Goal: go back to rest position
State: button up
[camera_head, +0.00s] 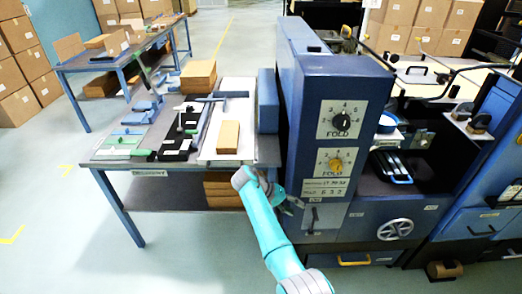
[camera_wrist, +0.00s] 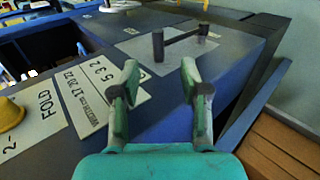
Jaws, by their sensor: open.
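My gripper (camera_head: 291,203) is in front of the blue folding machine (camera_head: 300,110), low on its front panel. In the wrist view my gripper (camera_wrist: 160,76) is open, with nothing between its fingers. A dark lever (camera_wrist: 180,42) on a grey plate stands beyond the fingertips, apart from them. The lever (camera_head: 313,217) also shows in the head view, just right of my gripper. A white card (camera_wrist: 100,95) with numbers lies beside the left finger. A yellow knob (camera_head: 335,164) and a black knob (camera_head: 345,120) sit above on the panel.
A table (camera_head: 120,158) with tools and brown blocks stands left of the machine, close to my arm. A handwheel (camera_head: 395,229) is at the machine's lower right. Boxes (camera_head: 18,105) are stacked at the far left. Floor at the lower left is clear.

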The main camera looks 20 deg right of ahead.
jog(key=shift+f, duration=0.1)
jog(key=s+a+f+n+t+y, duration=0.1)
jog(key=s+f+n+t, duration=0.1)
jog(key=s+f, duration=0.55)
jog(key=s+f+n+t+y, duration=0.1)
jog(key=s+f+t, duration=0.3)
jog(key=f, duration=0.7)
jog(key=s+a+f+n+t+y, duration=0.1)
jog(key=s+a+f+t+y, duration=0.1)
jog(key=s, duration=0.7)
jog(key=s+a+f+n+t+y, duration=0.1)
jog(key=s+a+f+y, duration=0.15)
jog(key=s, duration=0.55)
jog(key=s+a+r+t+y, duration=0.2)
jog(key=s+a+r+t, duration=0.2)
jog(key=s+r, duration=1)
jog(key=s+r+t, duration=0.1)
jog(key=s+r, duration=0.2)
jog(key=r, duration=0.4)
jog(key=s+a+r+m+t, duration=0.1)
jog(key=s+r+t, duration=0.1)
jog(key=s+r, duration=0.2)
jog(key=s+r+t, duration=0.1)
jog(key=s+r, duration=0.3)
jog(key=r, duration=0.6)
jog(key=shift+a+m+t+y, duration=0.2)
jog(key=shift+m+t+y, duration=0.1)
jog(key=shift+m+y, duration=0.15)
